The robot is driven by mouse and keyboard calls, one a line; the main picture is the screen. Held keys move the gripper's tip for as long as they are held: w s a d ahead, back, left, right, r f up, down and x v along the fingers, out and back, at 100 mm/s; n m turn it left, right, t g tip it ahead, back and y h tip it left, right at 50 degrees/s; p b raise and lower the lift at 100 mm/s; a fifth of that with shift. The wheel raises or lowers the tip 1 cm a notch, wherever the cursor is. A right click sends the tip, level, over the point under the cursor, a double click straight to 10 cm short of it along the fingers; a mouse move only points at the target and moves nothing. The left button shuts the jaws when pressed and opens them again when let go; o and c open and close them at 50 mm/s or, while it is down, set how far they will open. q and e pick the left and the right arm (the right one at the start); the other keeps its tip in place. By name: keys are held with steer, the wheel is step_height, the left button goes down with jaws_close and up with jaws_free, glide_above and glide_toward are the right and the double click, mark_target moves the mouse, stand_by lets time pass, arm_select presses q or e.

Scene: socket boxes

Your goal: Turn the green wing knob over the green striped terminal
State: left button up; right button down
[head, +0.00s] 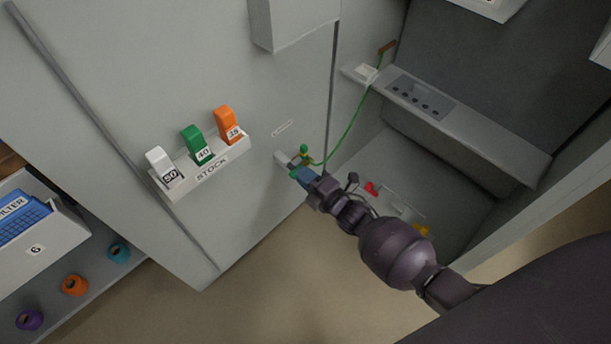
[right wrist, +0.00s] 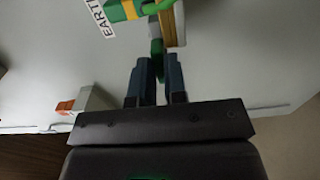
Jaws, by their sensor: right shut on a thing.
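My right gripper (head: 301,176) reaches the grey panel beside the stock rack. In the right wrist view its two blue fingers (right wrist: 157,82) are closed on the green wing knob (right wrist: 157,48), which shows between and just beyond the tips. The knob stands at a pale and brass-coloured terminal block (right wrist: 172,25), partly cut off by the top edge. A green piece with a yellow stripe (right wrist: 130,10) lies beside it, by a label reading EARTH (right wrist: 97,18). In the head view a green and yellow end (head: 304,150) of a green wire (head: 350,133) sits there. My left gripper is not in view.
A stock rack (head: 205,170) holds white, green and orange blocks left of the gripper. An open cabinet bay with a grey ledge (head: 480,130) lies to the right. Red (head: 372,188) and yellow (head: 421,230) parts sit low behind my right arm.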

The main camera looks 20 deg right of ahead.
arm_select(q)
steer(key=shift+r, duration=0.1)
arm_select(e)
steer(key=c, duration=1.2)
jaws_free()
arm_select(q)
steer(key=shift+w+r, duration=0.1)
arm_select(e)
steer(key=shift+o, duration=0.2)
